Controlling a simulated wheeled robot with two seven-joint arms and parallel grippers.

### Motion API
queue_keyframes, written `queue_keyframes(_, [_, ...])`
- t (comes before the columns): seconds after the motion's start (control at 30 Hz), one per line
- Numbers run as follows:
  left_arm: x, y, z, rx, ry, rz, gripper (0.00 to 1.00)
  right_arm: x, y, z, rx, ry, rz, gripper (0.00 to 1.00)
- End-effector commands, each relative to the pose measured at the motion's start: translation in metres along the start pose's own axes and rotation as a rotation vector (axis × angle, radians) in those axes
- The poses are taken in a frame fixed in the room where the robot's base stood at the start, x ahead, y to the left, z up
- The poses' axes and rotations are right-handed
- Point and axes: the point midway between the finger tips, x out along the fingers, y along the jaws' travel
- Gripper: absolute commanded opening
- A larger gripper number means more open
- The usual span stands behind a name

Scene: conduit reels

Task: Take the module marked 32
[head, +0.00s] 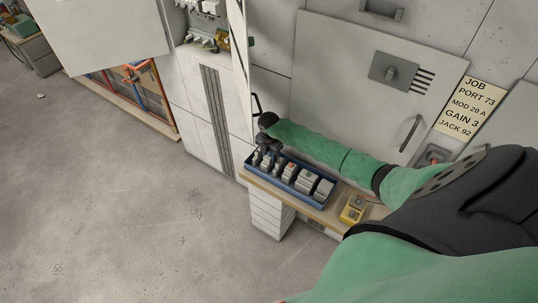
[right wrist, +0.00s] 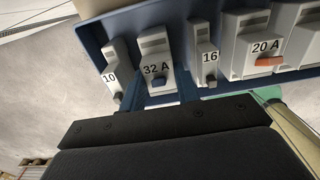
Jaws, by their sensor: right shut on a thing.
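The module marked 32 A (right wrist: 156,68) is a light grey block with a dark blue switch, standing in the blue tray (right wrist: 92,32) in the right wrist view. My right gripper (right wrist: 162,92) has a finger on each side of it and is shut on it. In the head view my right gripper (head: 267,146) reaches down over the left end of the tray (head: 284,185) and hides part of the modules there. My left gripper is not in view.
In the right wrist view, modules marked 10 (right wrist: 110,76) and 16 (right wrist: 208,55) stand close on either side, with a 20 A module (right wrist: 264,47) farther right. A yellow device (head: 352,210) sits on the wooden shelf beside the tray. A job sign (head: 470,107) hangs on the wall.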

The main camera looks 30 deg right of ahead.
Motion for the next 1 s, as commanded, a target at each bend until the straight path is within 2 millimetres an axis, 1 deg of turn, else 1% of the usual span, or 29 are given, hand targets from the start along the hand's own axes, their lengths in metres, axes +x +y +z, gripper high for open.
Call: queue_keyframes(1.0, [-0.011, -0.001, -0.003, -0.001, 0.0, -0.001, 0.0, -0.017, 0.0, 0.0, 0.0, -0.001, 0.0, 0.01])
